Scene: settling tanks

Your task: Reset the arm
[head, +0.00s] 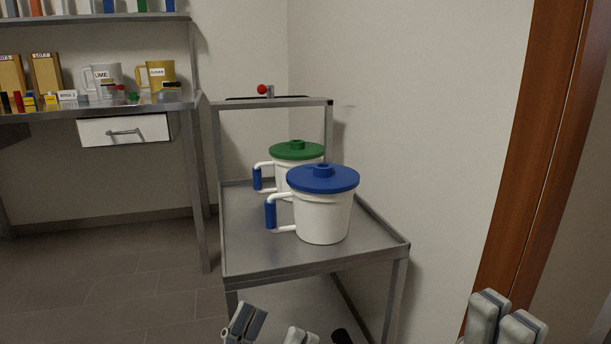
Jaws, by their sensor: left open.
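My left gripper (272,328) is at the bottom edge of the head view, in front of the steel cart. Its two fingers stand apart with nothing seen between them. My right gripper (503,320) is at the bottom right, near the wooden door frame. Its fingertips are close together, and I cannot tell whether they touch. The rest of both arms is out of view.
A steel cart (245,252) holds a blue-lidded white jug (322,220) and, behind it, a green-lidded jug (285,180). The wooden door frame (530,150) stands at the right. A bench with a drawer (124,130) stands back left. The floor between is clear.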

